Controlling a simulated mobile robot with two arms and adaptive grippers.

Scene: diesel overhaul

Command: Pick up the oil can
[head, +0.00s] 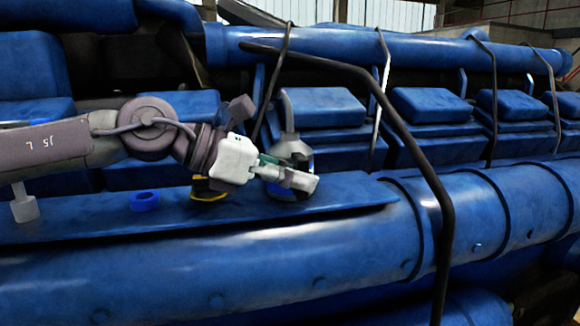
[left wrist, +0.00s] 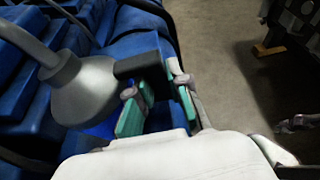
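The oil can (head: 291,149) stands on the blue ledge in the head view, with a grey cone top, a bent spout and a blue base. In the left wrist view the oil can (left wrist: 88,92) is at the left, with a dark handle (left wrist: 142,66) reaching out to the right. My left gripper (head: 300,182) is in front of the can and hides part of its lower body. In the left wrist view the left gripper (left wrist: 160,105) has its green-padded fingers apart, close to the handle. Whether a finger touches it is unclear.
A blue ring (head: 145,201) and a yellow and black object (head: 207,189) are on the ledge (head: 340,192) left of the can. A pale knob-like object (head: 23,204) is farther left. A dark bent pipe (head: 425,165) crosses at the right. Blue engine covers rise behind.

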